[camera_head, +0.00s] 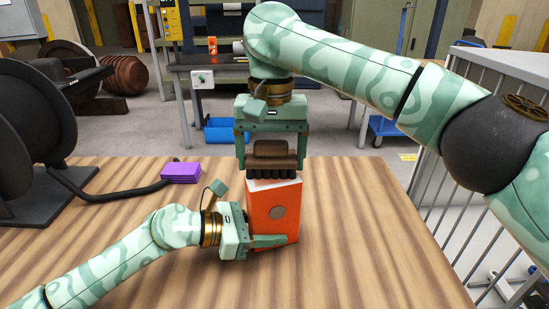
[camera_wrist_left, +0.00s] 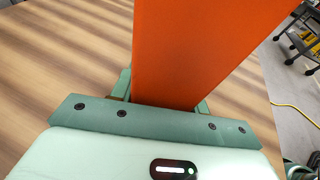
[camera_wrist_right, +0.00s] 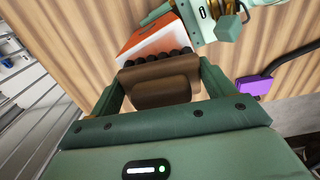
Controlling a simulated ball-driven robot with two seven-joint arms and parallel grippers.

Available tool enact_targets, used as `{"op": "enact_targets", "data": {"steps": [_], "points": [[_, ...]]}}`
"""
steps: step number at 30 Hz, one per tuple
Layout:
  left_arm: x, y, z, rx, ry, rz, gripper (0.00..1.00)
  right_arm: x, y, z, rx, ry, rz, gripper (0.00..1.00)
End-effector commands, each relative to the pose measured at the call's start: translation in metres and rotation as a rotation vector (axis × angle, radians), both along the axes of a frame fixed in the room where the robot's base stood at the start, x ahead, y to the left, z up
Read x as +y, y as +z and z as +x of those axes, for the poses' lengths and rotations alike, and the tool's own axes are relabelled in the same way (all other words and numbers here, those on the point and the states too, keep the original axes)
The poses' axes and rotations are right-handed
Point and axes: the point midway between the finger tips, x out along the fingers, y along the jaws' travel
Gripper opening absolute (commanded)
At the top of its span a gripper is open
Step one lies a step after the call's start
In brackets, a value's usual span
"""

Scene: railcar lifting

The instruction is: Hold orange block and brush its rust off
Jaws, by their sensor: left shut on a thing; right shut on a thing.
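The block also fills the middle of the left wrist view (camera_wrist_left: 200,50). My right gripper (camera_head: 271,165) is shut on a brown brush (camera_head: 272,150) with dark bristles pointing down. The bristles are at the block's pale top edge; contact cannot be told for sure. The brush also shows in the right wrist view (camera_wrist_right: 160,82).
A purple box (camera_head: 181,173) lies on the table (camera_head: 370,230) to the left, beside a black cable and a large black reel (camera_head: 35,140). Pale railings (camera_head: 450,190) stand right of the table. The table's right and front areas are clear.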

Motion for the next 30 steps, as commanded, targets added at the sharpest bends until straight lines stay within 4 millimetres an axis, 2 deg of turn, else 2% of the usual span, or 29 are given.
{"op": "enact_targets", "data": {"steps": [11, 13, 26, 30], "points": [[0.001, 0.000, 0.001, 0.001, 0.003, -0.001, 0.27, -0.012, -0.002, -0.034, 0.002, 0.005, -0.002, 0.60], [0.001, 0.001, 0.001, 0.001, 0.003, -0.001, 0.27, -0.007, -0.003, -0.039, 0.004, 0.005, 0.000, 0.60], [0.000, 0.001, 0.001, 0.000, 0.002, -0.002, 0.27, 0.005, -0.001, 0.000, 0.001, -0.001, -0.001, 0.60], [0.000, 0.001, 0.001, 0.000, 0.002, -0.002, 0.27, 0.001, -0.001, -0.009, 0.000, 0.004, -0.001, 0.60]]}}
